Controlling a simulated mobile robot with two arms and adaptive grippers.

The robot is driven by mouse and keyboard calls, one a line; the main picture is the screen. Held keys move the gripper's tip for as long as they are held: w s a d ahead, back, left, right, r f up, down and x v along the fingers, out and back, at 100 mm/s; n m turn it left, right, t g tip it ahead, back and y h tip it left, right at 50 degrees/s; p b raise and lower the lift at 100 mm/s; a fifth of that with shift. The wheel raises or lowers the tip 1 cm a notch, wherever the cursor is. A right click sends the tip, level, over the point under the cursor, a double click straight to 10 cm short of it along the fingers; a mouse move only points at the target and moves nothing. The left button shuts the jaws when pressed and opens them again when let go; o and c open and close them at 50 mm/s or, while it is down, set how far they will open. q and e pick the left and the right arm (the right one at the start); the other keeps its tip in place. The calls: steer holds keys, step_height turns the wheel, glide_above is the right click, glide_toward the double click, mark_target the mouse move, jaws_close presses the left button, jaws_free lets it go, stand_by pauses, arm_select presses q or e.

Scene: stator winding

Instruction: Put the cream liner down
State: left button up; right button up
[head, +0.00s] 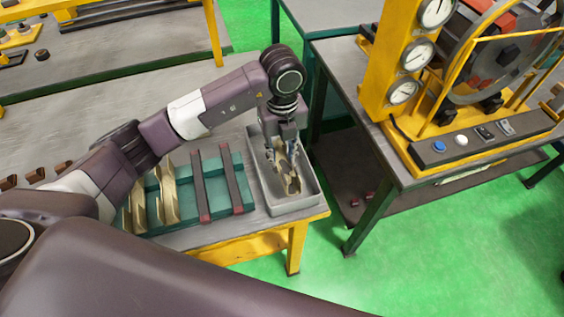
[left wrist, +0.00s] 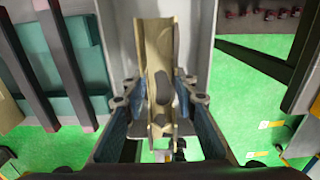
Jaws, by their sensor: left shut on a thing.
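The cream liner (left wrist: 158,50) is a long folded channel piece between the fingers of my left gripper (left wrist: 160,122) in the left wrist view. In the head view the left gripper (head: 283,157) points down into a grey tray (head: 307,205) at the table's right end. The liner (head: 291,180) shows there inside the tray's outline, slightly tilted. I cannot tell whether it touches the tray floor. The left gripper is shut on the liner. My right gripper is not in view.
A teal rack (head: 240,197) with dark red-ended bars and other cream liners (head: 167,195) stands left of the tray. A yellow machine with gauges (head: 403,92) stands on another table to the right. Green floor (head: 345,285) lies beyond the table edge.

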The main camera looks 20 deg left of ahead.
mark_target(282, 162)
arm_select(q)
step_height(282, 162, down, 4)
steer(key=shift+f+p, duration=0.25)
steer(key=shift+p, duration=0.25)
steer(key=o, duration=0.4)
steer(key=shift+f, duration=0.2)
steer(key=o, duration=0.5)
steer(key=shift+c, duration=0.2)
steer(key=shift+r, duration=0.1)
